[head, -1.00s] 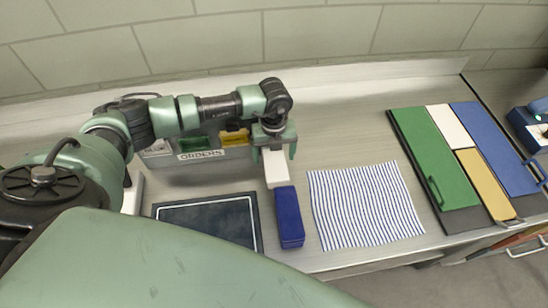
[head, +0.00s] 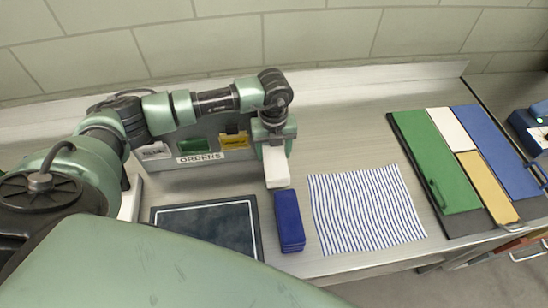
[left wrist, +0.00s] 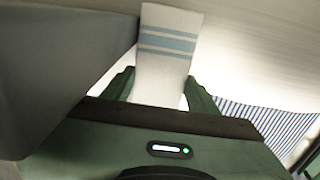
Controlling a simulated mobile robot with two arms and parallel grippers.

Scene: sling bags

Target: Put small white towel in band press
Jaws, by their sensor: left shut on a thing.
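The small white towel (head: 276,168) is a narrow folded strip in my left gripper (head: 274,141). In the left wrist view the towel (left wrist: 168,50) shows pale blue stripes and stands out between the two green fingers of my left gripper (left wrist: 160,92). The gripper is shut on it, above the counter behind a dark blue block-shaped bundle (head: 289,222). A blue device with a green light (head: 530,125) is cut off at the right edge; I cannot tell whether it is the band press. My right gripper is not in view.
A grey box marked ORDERS (head: 203,158) stands left of the gripper. A dark framed mat (head: 208,228) lies in front of it. A blue-striped cloth (head: 365,207) lies flat right of the bundle. Coloured boards (head: 435,160) lie farther right. Bare counter (head: 345,125) shows behind the cloth.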

